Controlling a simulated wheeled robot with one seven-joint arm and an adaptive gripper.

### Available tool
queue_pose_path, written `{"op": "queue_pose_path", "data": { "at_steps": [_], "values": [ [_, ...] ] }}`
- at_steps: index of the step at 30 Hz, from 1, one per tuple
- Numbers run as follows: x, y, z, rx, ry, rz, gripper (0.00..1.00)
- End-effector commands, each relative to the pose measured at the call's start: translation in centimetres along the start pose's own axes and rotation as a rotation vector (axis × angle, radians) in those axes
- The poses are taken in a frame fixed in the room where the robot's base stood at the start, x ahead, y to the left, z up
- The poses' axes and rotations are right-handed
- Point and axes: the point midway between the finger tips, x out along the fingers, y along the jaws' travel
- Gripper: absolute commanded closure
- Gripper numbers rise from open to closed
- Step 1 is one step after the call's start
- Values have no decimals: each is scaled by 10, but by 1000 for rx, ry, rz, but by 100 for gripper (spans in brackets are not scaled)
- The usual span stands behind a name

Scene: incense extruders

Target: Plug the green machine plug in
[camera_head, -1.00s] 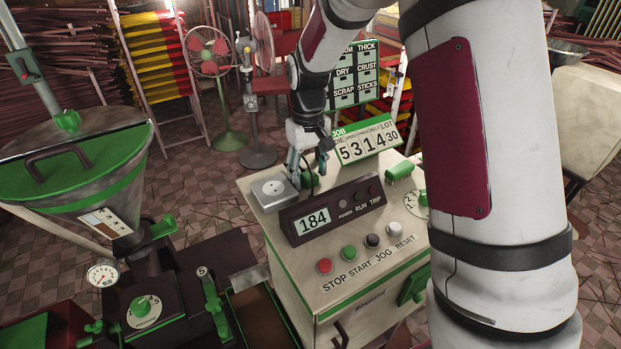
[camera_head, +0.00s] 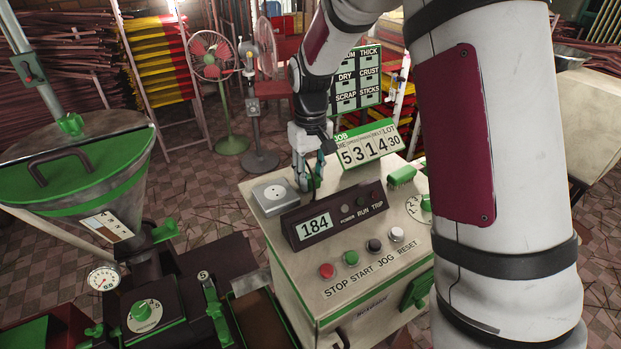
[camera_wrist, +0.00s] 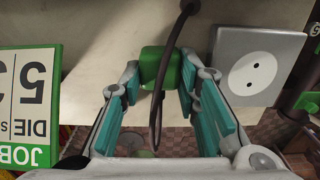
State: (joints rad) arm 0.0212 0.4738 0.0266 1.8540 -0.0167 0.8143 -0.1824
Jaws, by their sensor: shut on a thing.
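The green plug (camera_wrist: 160,66) with a dark cable sits between the two teal fingertips of my gripper (camera_wrist: 159,75) in the wrist view. My gripper is shut on it. In the head view my gripper (camera_head: 311,180) is low over the top of the control cabinet, behind the dark display box, and its fingers mostly hide the plug. The grey socket plate (camera_head: 272,194) with a round two-hole face lies just left of my gripper there. In the wrist view the socket (camera_wrist: 252,74) is to the right of the plug, apart from it.
The display box (camera_head: 333,213) reading 184 stands close in front of my gripper. The JOB number sign (camera_head: 369,148) is close behind and to the right. Several buttons (camera_head: 373,245) line the cabinet's front. A hopper machine (camera_head: 75,190) stands at left.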

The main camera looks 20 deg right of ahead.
Motion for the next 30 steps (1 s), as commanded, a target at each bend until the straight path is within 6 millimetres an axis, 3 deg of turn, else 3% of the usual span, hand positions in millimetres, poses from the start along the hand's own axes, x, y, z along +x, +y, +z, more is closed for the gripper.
{"op": "queue_pose_path", "data": {
  "at_steps": [9,15,30],
  "values": [
    [-58,1,-2,0,6,1,95],
    [-85,0,-1,0,2,0,95],
    [-94,0,0,0,0,0,95]
  ]
}}
